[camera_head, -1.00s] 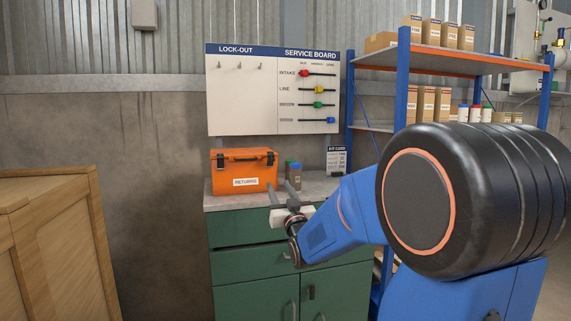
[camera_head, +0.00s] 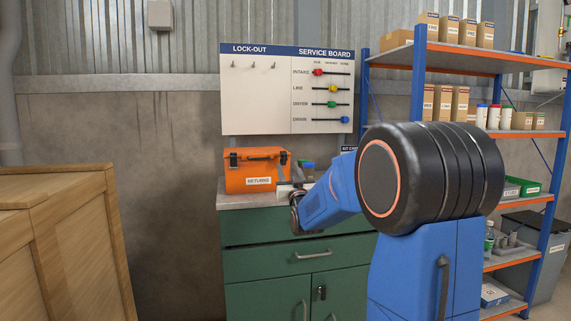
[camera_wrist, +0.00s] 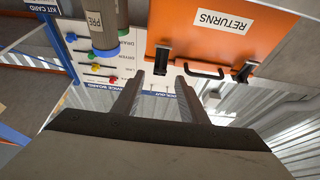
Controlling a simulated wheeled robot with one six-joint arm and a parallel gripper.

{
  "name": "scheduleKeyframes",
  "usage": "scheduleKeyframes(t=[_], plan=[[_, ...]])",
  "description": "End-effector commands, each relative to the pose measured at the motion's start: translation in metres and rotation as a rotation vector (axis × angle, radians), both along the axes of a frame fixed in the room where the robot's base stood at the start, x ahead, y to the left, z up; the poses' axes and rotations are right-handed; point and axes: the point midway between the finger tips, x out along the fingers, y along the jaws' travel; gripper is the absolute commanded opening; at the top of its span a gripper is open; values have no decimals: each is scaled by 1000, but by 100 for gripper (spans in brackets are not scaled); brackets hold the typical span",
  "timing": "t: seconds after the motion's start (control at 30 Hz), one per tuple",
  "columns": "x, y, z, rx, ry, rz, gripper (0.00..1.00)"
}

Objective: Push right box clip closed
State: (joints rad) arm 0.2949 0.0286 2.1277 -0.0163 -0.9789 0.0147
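The orange box (camera_head: 255,177), labelled RETURNS, stands on the green cabinet's top with its lid down. Its right clip (camera_head: 284,158) and left clip (camera_head: 233,160) are dark latches on the front. The wrist view is upside down; there the right clip (camera_wrist: 163,60) appears left of the handle (camera_wrist: 200,71), and the left clip (camera_wrist: 243,72) appears at right. I cannot tell how far the right clip stands out. My gripper (camera_wrist: 157,88) is open and empty, its two fingers apart, in front of the right clip; contact is not visible. In the head view my gripper (camera_head: 287,187) is partly hidden by my arm.
The service board (camera_head: 320,92) is on the wall behind. A shelf rack (camera_head: 417,85) stands right, a wooden crate (camera_head: 70,240) left. The cabinet (camera_head: 265,235) is below.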

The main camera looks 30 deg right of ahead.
Motion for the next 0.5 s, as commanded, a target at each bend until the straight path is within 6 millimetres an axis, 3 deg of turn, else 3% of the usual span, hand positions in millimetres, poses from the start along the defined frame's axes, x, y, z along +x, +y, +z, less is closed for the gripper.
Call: scheduleKeyframes(t=[0.2,0.5], plan=[[30,-8,12,0,0,0,39],[45,-13,19,0,1,0,39]])
